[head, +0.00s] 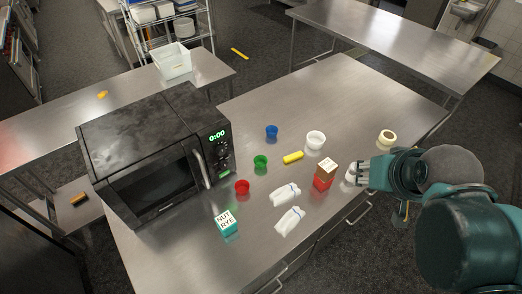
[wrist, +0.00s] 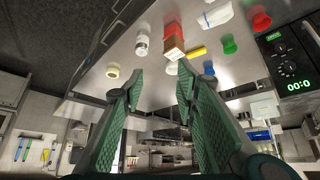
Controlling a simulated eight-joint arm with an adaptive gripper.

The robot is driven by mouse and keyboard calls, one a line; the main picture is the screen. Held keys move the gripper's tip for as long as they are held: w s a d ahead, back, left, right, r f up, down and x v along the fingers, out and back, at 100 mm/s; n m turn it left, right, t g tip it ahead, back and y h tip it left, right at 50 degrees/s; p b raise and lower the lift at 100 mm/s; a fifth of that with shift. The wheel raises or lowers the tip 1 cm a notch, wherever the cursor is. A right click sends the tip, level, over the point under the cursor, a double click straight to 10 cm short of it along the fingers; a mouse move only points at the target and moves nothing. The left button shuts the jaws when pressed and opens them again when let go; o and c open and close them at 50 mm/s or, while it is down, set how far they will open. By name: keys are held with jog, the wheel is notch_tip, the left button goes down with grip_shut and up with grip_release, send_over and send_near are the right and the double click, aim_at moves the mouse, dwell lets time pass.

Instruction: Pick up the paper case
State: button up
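The likely paper case is a small white round cup (head: 316,139), open at the top, standing on the steel table right of the blue cup. In the wrist view the white shape between the fingertips (wrist: 172,69) seems to be this cup, partly hidden by the fingers and the red block. My gripper (head: 361,172) is at the table's right side, apart from the cup and to its lower right. In the wrist view my gripper (wrist: 158,84) has its two green fingers spread with nothing held between them.
A white bottle (wrist: 142,45) stands close to my gripper. A wood-and-red block (head: 324,175), yellow stick (head: 293,157), tape roll (head: 387,136) and coloured cups (head: 260,161) are nearby. White bags (head: 288,221) lie in front. A microwave (head: 150,160) fills the left. The table's far part is clear.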

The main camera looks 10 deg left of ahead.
jog(key=shift+c, duration=1.3)
jog(key=w+a+f+n+g+b, duration=0.1)
jog(key=w+a+f+n+b, duration=0.25)
jog(key=a, duration=0.25)
jog(key=w+a+f+n+g+y+b, duration=0.1)
jog(key=w+a+f+n+b, duration=0.1)
jog(key=w+a+f+n, duration=0.3)
jog(key=w+a+f+n+g+b, duration=0.1)
jog(key=a+f+n+b, duration=0.15)
jog(key=a, duration=0.45)
jog(key=a+f+n+g+h+b, duration=0.1)
jog(key=a+f+n+b, duration=0.6)
jog(key=a+f, duration=0.9)
jog(key=shift+w+a+g+b, duration=0.2)
jog(key=shift+a+g+b, duration=0.2)
jog(key=shift+a, duration=1.4)
jog(key=shift+f, duration=0.15)
